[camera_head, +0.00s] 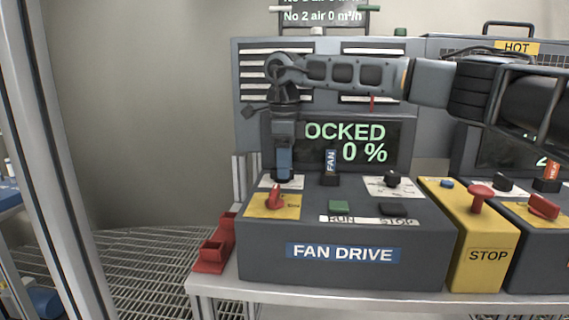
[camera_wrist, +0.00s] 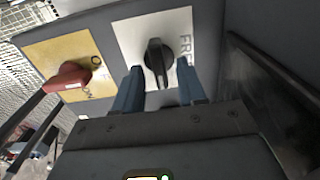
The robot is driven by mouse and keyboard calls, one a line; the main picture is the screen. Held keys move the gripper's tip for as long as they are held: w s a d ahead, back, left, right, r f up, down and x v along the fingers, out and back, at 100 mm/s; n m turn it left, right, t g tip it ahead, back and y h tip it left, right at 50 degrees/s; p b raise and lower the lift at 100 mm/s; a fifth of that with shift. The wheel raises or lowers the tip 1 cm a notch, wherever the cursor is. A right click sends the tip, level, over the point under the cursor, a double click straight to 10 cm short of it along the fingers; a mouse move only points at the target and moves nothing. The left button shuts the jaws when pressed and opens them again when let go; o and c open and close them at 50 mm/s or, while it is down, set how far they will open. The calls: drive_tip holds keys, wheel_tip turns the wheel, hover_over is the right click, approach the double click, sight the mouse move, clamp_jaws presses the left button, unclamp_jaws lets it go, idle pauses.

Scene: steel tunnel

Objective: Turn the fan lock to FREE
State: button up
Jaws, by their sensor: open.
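The fan lock knob (camera_wrist: 157,62) is black and sits on a white plate (camera_wrist: 128,38) in the wrist view. Part of a label reading "FRE" runs along the plate's right side. The knob's bar points roughly up and down in that view. My gripper (camera_wrist: 159,88) is open, its two blue fingers on either side of the knob's near end; I cannot tell whether they touch it. In the head view my gripper (camera_head: 285,178) points down at the rear left of the FAN DRIVE box (camera_head: 262,262) and hides the knob. The display (camera_head: 345,140) reads "OCKED 0 %", its left part covered.
A red switch (camera_head: 274,197) on a yellow plate stands just in front of my gripper. A blue FAN tag (camera_head: 330,162), a black knob (camera_head: 392,179) and RUN and STOP buttons lie to the right. A yellow STOP box (camera_head: 487,272) adjoins the drive box.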

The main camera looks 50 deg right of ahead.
drive_tip(key=shift+f, duration=0.1)
drive_tip(key=shift+c, duration=0.4)
clamp_jaws()
drive_tip(key=n+p, duration=0.1)
drive_tip(key=n, duration=0.3)
drive_tip(key=shift+w+d+n, duration=0.1)
drive_tip(key=shift+n, duration=0.2)
drive_tip(key=n+p, duration=0.1)
drive_tip(key=n, duration=0.3)
drive_tip(key=shift+w+n, duration=0.1)
drive_tip(key=shift+n, duration=0.2)
drive_tip(key=n+p, duration=0.1)
drive_tip(key=n, duration=0.3)
drive_tip(key=shift+w+n, duration=0.1)
drive_tip(key=shift+n, duration=0.2)
drive_tip(key=shift+w+n+p, duration=0.1)
drive_tip(key=shift+n+p, duration=0.25)
drive_tip(key=shift+n, duration=1.75)
